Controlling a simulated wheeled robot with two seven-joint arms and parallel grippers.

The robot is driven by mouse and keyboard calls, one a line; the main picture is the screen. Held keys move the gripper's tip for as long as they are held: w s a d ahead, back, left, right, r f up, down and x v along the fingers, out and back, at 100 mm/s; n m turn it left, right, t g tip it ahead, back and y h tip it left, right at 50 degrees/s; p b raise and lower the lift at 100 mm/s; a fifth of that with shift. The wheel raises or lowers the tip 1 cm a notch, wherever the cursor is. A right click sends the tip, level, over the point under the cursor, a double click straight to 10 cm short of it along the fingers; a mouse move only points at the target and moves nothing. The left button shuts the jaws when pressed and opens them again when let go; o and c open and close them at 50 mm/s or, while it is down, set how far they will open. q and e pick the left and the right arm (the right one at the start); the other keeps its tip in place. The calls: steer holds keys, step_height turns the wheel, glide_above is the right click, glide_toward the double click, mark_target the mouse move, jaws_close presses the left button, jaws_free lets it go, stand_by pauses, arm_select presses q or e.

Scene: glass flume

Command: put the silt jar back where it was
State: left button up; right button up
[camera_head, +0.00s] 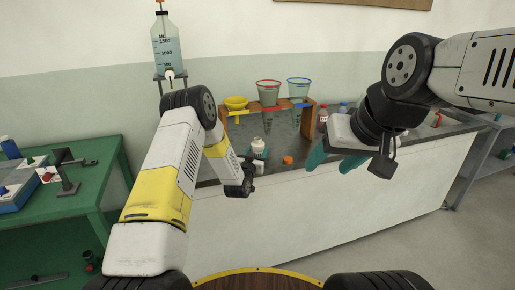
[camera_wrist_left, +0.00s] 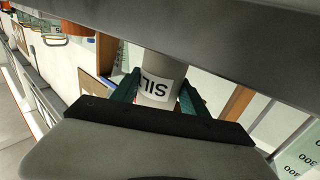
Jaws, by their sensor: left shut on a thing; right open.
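The silt jar (camera_head: 258,146) is a small white jar, seen over the grey bench at the centre of the head view. My left gripper (camera_head: 259,154) is shut on it. In the left wrist view, the jar (camera_wrist_left: 160,72) stands between the teal fingers of the left gripper (camera_wrist_left: 160,92), and its label, partly reading "SIL", appears upside down. I cannot tell whether its base touches the bench. My right gripper (camera_head: 337,160) is open and empty, in front of the bench to the right of the jar.
An orange cap-like object (camera_head: 287,160) lies on the bench right of the jar. Behind stands a wooden rack (camera_head: 308,122) with a yellow funnel (camera_head: 236,102), a red-rimmed cone (camera_head: 268,92) and a blue-rimmed cone (camera_head: 298,90). Bottles (camera_head: 322,115) stand right. A green table (camera_head: 100,165) is left.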

arm_select(q)
steer(key=o, duration=1.5)
steer(key=shift+f, duration=0.1)
